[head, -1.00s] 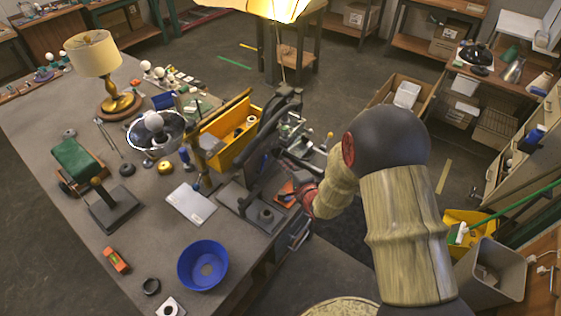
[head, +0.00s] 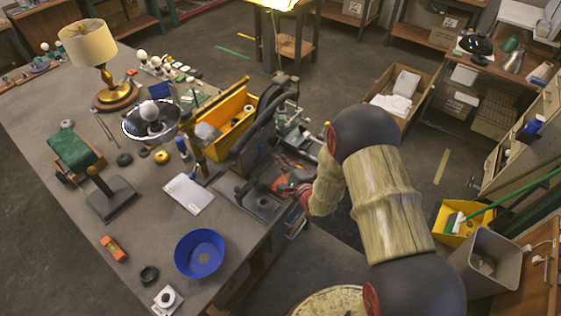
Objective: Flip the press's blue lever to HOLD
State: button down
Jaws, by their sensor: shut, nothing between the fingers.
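The press (head: 262,128) stands at the right edge of the grey workbench (head: 110,255), with a dark upright frame and a flat grey base. Its blue lever is too small to make out for certain, and I cannot read any HOLD mark. My gripper (head: 287,187) is low at the press's right side, close to its base, at the end of my wood-patterned arm. It is small in the picture and partly hidden by my own wrist. The fingers look shut with nothing held. I cannot tell whether they touch the press.
A yellow bin (head: 225,122) stands left of the press. A white sheet (head: 188,194) and a blue bowl (head: 200,253) lie in front of it. A brass lamp (head: 110,80) stands at the back left. A cardboard box (head: 425,82) is on the right.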

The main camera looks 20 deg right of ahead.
aim_at(259, 154)
jog(key=x, duration=0.7)
jog(key=shift+f+b, duration=0.1)
jog(key=shift+b, duration=0.3)
jog(key=shift+s+a+r+n+t+b, duration=0.25)
jog(key=shift+n+b, duration=0.35)
jog(key=shift+b, duration=0.35)
jog(key=shift+r, duration=0.1)
jog(key=n+b, duration=0.1)
jog(key=n+t+b, duration=0.1)
jog(key=b, duration=0.1)
jog(key=a+b, duration=0.1)
jog(key=b, duration=0.1)
jog(key=shift+s+a+r+n+t, duration=0.1)
jog(key=shift+s+r+n+t, duration=0.15)
jog(key=shift+s+n+t, duration=0.15)
jog(key=a+n+t+b, duration=0.1)
jog(key=n+b, duration=0.1)
jog(key=s+a+r+n+t+b, duration=0.1)
jog(key=n+b, duration=0.1)
jog(key=b, duration=0.1)
jog(key=shift+s+y+b, duration=0.2)
jog(key=shift+y+b, duration=0.1)
jog(key=shift+s+a+r+b, duration=0.15)
jog(key=shift+s+a+b, duration=0.2)
jog(key=shift+a+b, duration=0.15)
jog(key=shift+s+a, duration=0.1)
